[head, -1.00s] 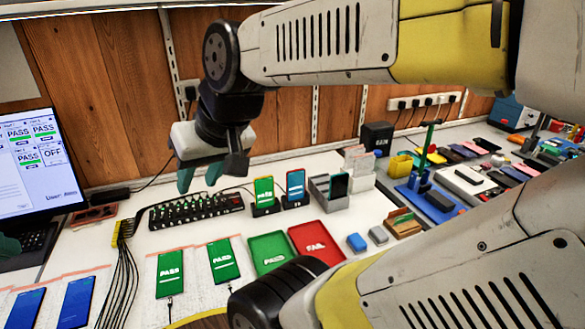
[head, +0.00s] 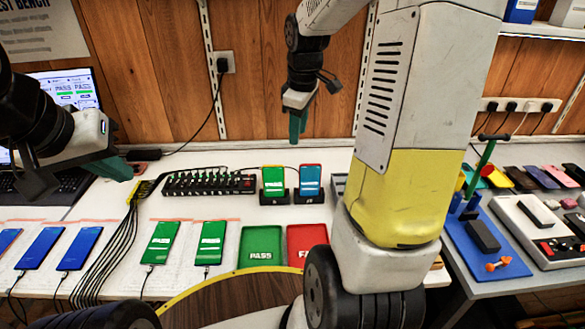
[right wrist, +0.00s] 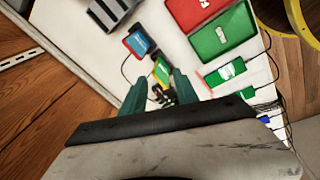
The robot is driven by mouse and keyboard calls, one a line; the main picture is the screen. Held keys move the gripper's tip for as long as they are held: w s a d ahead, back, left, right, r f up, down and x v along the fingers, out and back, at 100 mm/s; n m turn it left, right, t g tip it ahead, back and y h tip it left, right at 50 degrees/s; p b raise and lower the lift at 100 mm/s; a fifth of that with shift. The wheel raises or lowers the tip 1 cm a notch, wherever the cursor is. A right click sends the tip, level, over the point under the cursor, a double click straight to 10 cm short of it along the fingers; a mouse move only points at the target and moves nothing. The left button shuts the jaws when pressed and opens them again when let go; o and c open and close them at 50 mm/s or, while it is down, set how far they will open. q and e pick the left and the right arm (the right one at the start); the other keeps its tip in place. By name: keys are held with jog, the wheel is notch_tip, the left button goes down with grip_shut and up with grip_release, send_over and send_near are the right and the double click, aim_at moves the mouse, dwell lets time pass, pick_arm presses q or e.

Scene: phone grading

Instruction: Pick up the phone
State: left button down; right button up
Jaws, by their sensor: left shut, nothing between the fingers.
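Two green-screened PASS phones (head: 160,243) (head: 210,243) lie flat on the bench with cables at their lower ends. Several blue-screened phones (head: 80,248) lie to their left. A green-screened phone (head: 273,179) and a blue-and-red-screened phone (head: 311,179) stand upright in black docks; they also show in the right wrist view (right wrist: 161,71) (right wrist: 138,43). My left gripper (head: 122,170) is shut and empty, in front of the laptop. My right gripper (head: 298,126) is raised above and behind the docks. Its fingers (right wrist: 160,80) are spread apart and empty in the right wrist view.
A green PASS tray (head: 260,232) and a red tray (head: 304,233) lie in front of the docks. A black hub (head: 205,185) trails cables. A blue mat (head: 490,262) with tools is at right. My right arm hides part of the bench.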

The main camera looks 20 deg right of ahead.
aim_at(310, 172)
jog(key=w+d+f+n, duration=0.1)
jog(key=w+d+f, duration=0.1)
jog(key=f, duration=0.5)
jog(key=w+d+f+n+g, duration=0.1)
jog(key=w+d+f+n, duration=0.1)
jog(key=f, duration=0.5)
jog(key=w+d+f+n+g, duration=0.1)
jog(key=w+d+f+n, duration=0.1)
jog(key=f, duration=0.5)
jog(key=shift+w+d, duration=0.35)
jog(key=shift+w, duration=0.05)
grip_shut()
jog(key=shift+r, duration=0.1)
